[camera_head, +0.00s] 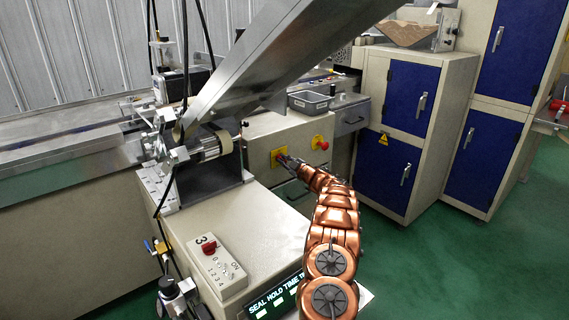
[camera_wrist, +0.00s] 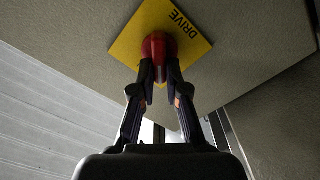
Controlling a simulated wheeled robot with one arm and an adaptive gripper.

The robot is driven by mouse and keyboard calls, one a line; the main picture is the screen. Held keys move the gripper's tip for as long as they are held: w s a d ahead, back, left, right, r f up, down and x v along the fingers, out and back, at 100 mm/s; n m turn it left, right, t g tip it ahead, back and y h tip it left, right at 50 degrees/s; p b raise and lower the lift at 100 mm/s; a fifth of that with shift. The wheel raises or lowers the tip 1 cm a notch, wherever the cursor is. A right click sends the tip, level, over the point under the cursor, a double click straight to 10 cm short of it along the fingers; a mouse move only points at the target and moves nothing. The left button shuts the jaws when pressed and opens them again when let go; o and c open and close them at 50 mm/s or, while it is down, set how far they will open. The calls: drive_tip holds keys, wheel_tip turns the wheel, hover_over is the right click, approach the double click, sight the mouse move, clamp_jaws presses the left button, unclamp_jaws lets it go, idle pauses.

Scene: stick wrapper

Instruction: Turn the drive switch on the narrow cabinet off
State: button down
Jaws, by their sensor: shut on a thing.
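The drive switch is a red knob (camera_wrist: 159,44) on a yellow plate (camera_wrist: 131,40) marked DRIVE in the wrist view. The plate also shows in the head view (camera_head: 275,158), on the pale front of the narrow cabinet (camera_head: 257,148). My gripper (camera_wrist: 160,70) has its two fingertips closed on the knob from below in the wrist view. In the head view my gripper (camera_head: 289,162) reaches the plate, and the fingers hide most of the knob. I cannot tell which way the knob is turned.
A red button (camera_head: 320,143) on a yellow plate sits to the right on the same front. A panel with a red switch (camera_head: 209,247) lies in front. A sloping metal chute (camera_head: 270,55) hangs above. Blue-doored cabinets (camera_head: 410,97) stand right, with green floor between.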

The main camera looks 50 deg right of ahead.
drive_tip(key=shift+a+f+n+b, duration=0.15)
drive_tip(key=shift+n+b, duration=0.45)
drive_tip(key=shift+n, duration=0.85)
drive_tip(key=shift+f+n+b, duration=0.2)
drive_tip(key=shift+n+b, duration=0.45)
drive_tip(key=shift+n, duration=0.85)
drive_tip(key=shift+a+f+n+b, duration=0.15)
drive_tip(key=shift+n+b, duration=0.45)
drive_tip(key=shift+n, duration=0.85)
drive_tip(key=shift+d+n, duration=0.1)
drive_tip(key=shift+n, duration=0.2)
drive_tip(key=c, duration=1.2)
unclamp_jaws()
drive_tip(key=shift+s, duration=0.1)
